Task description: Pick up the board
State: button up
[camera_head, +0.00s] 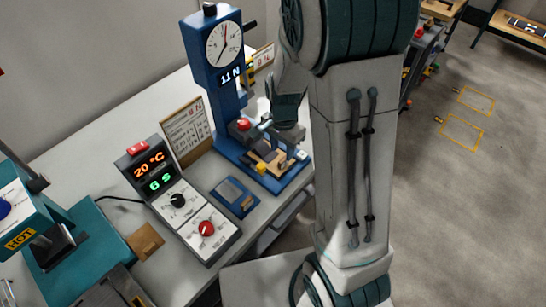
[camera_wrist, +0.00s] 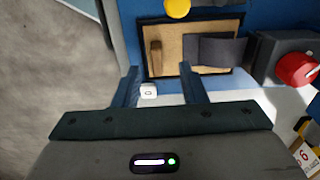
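A tan board (camera_head: 268,162) lies on the base of the blue test stand (camera_head: 228,110) in the head view. The wrist view shows the board (camera_wrist: 174,62) flat, with a dark grey piece (camera_wrist: 215,50) across its right part and a small brown piece (camera_wrist: 155,55) at its left. In the head view my gripper is small and partly hidden among the stand's parts.
A white button block (camera_wrist: 148,91) shows between the fingers, lower than the tips. A red knob (camera_wrist: 297,69) is right of the board, and a yellow knob (camera_wrist: 177,8) beyond it.

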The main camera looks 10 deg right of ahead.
aim_at(283, 159)
jog(key=shift+s+d+f, duration=0.1)
jog(key=shift+f, duration=1.2)
jog(key=shift+s+d+f, duration=0.1)
jog(key=shift+f, duration=1.2)
grip_shut()
